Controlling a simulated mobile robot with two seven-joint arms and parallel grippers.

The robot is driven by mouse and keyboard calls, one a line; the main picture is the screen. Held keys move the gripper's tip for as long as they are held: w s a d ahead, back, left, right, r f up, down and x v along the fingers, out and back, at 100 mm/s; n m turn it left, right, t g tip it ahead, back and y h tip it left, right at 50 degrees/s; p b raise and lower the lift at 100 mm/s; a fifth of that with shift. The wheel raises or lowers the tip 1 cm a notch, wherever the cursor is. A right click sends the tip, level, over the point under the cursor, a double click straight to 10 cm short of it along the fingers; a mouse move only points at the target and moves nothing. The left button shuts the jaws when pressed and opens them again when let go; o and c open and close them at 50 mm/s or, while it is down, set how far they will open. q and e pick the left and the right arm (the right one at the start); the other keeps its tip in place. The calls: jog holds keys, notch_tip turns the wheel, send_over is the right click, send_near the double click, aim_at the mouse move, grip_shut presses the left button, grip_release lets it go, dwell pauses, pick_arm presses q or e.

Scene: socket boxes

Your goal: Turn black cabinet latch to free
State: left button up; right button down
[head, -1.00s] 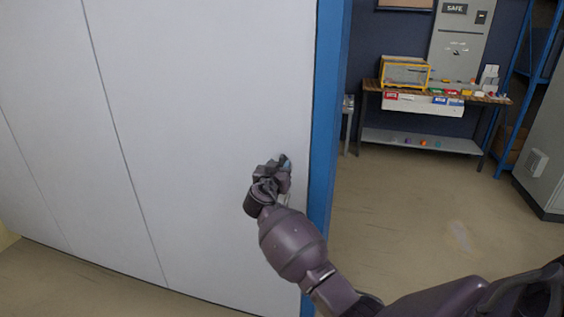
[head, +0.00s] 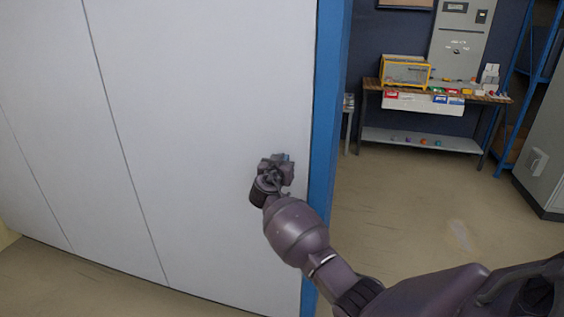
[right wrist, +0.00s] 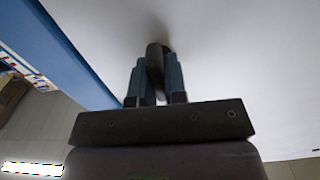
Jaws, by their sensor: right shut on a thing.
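The black latch (right wrist: 155,56) sticks out from the white panel (right wrist: 225,50) in the right wrist view. My right gripper (right wrist: 157,70) is shut on it, with one finger on either side. In the head view my right gripper (head: 277,163) is against the white panel (head: 215,100), close to its blue right-hand edge. There the gripper hides most or all of the latch. My left gripper is not in view.
A blue post (head: 326,130) runs up the panel's right edge. Beyond it is open floor (head: 410,210). A workbench (head: 430,92) with a yellow-framed box and small coloured items stands at the back, beside a grey cabinet (head: 458,40).

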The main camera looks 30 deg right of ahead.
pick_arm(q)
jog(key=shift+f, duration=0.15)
pick_arm(e)
jog(key=shift+f+n+b, duration=0.1)
jog(key=shift+n+b, duration=0.45)
jog(key=shift+n, duration=0.75)
jog(key=shift+a+n, duration=0.1)
jog(key=shift+n, duration=0.8)
jog(key=shift+w+n, duration=0.1)
jog(key=shift+n, duration=0.8)
jog(key=n, duration=0.2)
jog(key=shift+n, duration=0.3)
jog(key=n+p, duration=0.1)
jog(key=n, duration=0.2)
jog(key=shift+n, duration=0.4)
jog(key=n+p, duration=0.2)
jog(key=n, duration=0.1)
jog(key=shift+w+a+n, duration=0.1)
jog(key=shift+n, duration=0.3)
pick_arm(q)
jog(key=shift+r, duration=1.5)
pick_arm(e)
jog(key=shift+f+n, duration=0.15)
jog(key=shift+n, duration=0.65)
pick_arm(q)
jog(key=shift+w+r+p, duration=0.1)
jog(key=shift+p, duration=0.2)
